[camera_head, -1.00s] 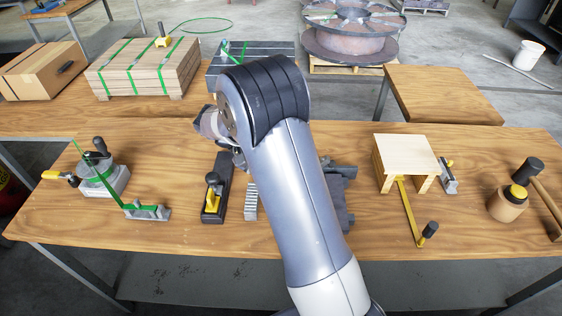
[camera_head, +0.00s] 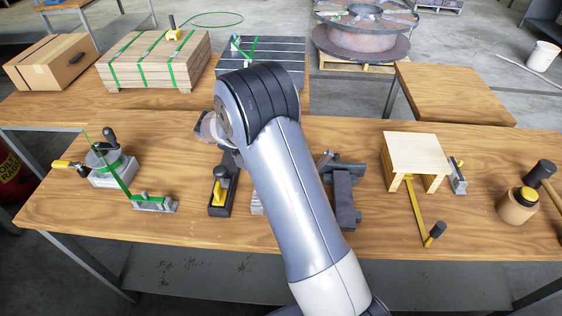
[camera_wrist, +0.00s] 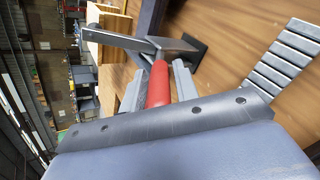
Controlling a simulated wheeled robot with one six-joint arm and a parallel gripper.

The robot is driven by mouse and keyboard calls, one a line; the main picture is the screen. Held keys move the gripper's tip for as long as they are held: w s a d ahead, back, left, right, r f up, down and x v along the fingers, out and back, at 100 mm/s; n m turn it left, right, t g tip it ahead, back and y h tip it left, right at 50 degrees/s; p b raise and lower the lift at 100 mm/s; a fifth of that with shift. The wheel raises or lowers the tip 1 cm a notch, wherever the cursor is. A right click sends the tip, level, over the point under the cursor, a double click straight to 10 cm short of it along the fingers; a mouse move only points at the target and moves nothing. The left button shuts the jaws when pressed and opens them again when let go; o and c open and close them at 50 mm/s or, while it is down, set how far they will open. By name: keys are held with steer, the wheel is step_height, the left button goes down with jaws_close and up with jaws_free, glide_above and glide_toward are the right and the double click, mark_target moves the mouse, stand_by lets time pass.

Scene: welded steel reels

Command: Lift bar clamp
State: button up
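In the wrist view a red handle (camera_wrist: 158,85) lies between the two grey fingers of my gripper (camera_wrist: 159,90), which sit close against its sides. The handle joins a tool with a long grey bar (camera_wrist: 125,39) and a dark grey block, which I take to be the bar clamp. In the head view my arm hides the gripper and most of this spot; some grey metal parts (camera_head: 343,192) show just right of the arm.
A ribbed metal block (camera_wrist: 285,58) lies nearby in the wrist view. A mallet (camera_head: 541,174) and a wooden jar (camera_head: 517,206) are at right.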

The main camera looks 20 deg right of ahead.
steer(key=shift+o, duration=1.3)
steer(key=b+v, duration=0.1)
steer(key=v, duration=1)
steer(key=shift+d, duration=0.1)
steer(key=p+x, duration=0.1)
steer(key=x, duration=1)
steer(key=shift+r, duration=0.1)
